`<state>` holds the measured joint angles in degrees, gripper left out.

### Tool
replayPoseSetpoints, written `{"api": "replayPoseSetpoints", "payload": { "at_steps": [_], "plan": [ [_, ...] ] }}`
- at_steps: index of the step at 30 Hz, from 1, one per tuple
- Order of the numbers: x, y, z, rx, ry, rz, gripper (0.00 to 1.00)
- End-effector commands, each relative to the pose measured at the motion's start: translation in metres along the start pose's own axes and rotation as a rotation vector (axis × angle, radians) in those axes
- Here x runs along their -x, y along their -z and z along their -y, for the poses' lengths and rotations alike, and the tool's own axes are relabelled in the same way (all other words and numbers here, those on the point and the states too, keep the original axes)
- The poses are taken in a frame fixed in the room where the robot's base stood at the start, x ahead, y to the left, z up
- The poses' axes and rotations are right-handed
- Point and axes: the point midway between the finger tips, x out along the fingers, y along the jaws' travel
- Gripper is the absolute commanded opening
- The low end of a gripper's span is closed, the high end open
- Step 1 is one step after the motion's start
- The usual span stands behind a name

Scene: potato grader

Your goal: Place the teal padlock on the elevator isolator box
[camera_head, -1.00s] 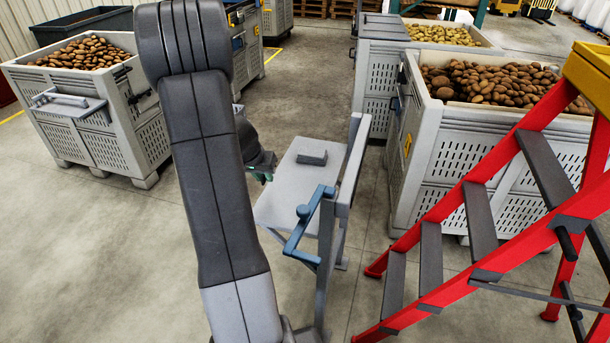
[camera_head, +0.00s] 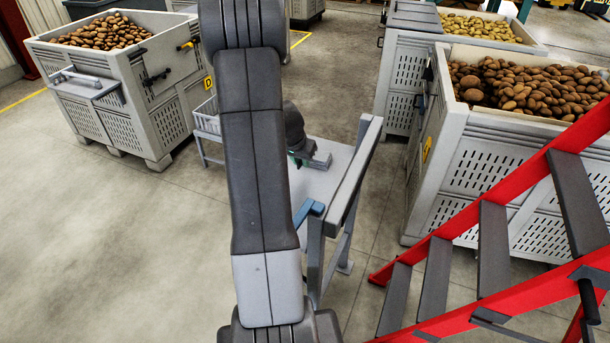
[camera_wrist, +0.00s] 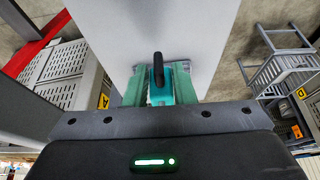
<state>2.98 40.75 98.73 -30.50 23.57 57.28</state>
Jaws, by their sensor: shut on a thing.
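The teal padlock (camera_wrist: 181,84) is between my gripper's green finger pads in the wrist view, with its dark shackle (camera_wrist: 158,66) pointing up the picture. My gripper (camera_wrist: 160,90) is shut on it, above a pale flat surface (camera_wrist: 205,30). In the head view my gripper (camera_head: 298,157) is partly hidden behind my arm, over a grey stand (camera_head: 336,180). I cannot identify the elevator isolator box for certain in either view.
A blue bar (camera_head: 309,211) is at the stand's near edge, partly covered by my arm. A potato bin (camera_head: 440,185) and a red ladder (camera_head: 455,230) are on the right. Another potato bin (camera_head: 150,130) is at left. Open floor (camera_head: 110,240) lies at lower left.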

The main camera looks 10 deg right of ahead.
Motion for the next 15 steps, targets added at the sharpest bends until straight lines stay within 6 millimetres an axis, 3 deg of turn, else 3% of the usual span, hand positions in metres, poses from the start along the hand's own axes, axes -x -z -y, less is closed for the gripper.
{"api": "replayPoseSetpoints", "payload": {
  "at_steps": [3,15],
  "plan": [
    [-0.019,-0.008,0.000,0.001,0.000,0.001,0.00],
    [-0.060,-0.025,0.000,0.001,0.000,0.000,0.00]
  ]
}}
